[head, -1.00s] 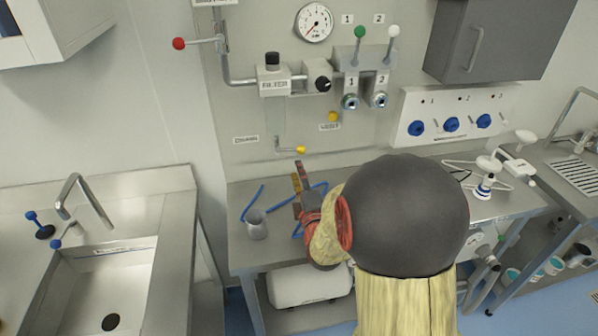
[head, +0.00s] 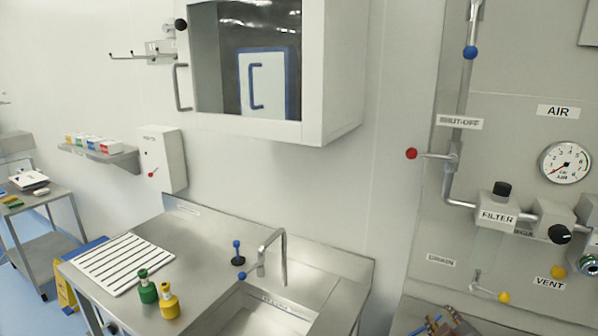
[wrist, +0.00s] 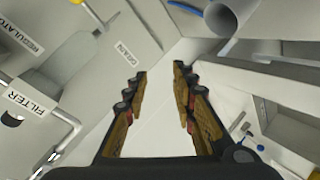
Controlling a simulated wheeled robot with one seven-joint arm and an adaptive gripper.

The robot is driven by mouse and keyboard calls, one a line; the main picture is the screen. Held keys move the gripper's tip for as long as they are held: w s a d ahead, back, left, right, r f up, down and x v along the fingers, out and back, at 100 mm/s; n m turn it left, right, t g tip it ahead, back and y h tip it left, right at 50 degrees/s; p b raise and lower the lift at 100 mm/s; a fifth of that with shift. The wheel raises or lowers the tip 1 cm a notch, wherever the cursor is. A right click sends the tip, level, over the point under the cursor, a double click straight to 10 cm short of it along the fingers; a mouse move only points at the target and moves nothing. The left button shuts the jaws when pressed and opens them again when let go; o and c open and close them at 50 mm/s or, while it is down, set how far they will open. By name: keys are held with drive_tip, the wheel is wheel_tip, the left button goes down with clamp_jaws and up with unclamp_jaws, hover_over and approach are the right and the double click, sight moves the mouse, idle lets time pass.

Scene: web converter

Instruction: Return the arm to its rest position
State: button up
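My gripper (wrist: 160,78) shows in the wrist view with its two dark, tan-padded fingers apart and nothing between them. In the head view only part of the gripper (head: 446,322) shows at the bottom edge, in front of the steel bench below the air panel. The rest of my arm is out of the head view. In the wrist view a grey metal cup (wrist: 228,18) is beyond the fingers at the upper right, apart from them. A bit of blue tube (wrist: 186,7) lies near it.
The air panel carries a filter (head: 497,212), a gauge (head: 566,162), a red-knobbed lever (head: 412,154) and a yellow drain lever (head: 504,297). A sink (head: 262,315) with a tap (head: 284,258) is to the left. Green (head: 147,290) and yellow (head: 169,302) bottles stand beside it. A cabinet (head: 340,70) hangs above.

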drive_tip(key=s+a+r+m+g+y, duration=0.1)
drive_tip(key=s+a+m+g+y, duration=0.1)
drive_tip(key=s+a, duration=0.6)
drive_tip(key=s+a+r+m+g+y, duration=0.1)
drive_tip(key=s+a+m+g, duration=0.3)
drive_tip(key=s+a, duration=0.4)
drive_tip(key=s+y, duration=0.1)
drive_tip(key=s, duration=0.3)
drive_tip(key=shift+s+a+r+m+g, duration=0.2)
drive_tip(key=shift+s+a+m+g, duration=0.1)
drive_tip(key=shift+s, duration=0.05)
drive_tip(key=shift+c, duration=0.4)
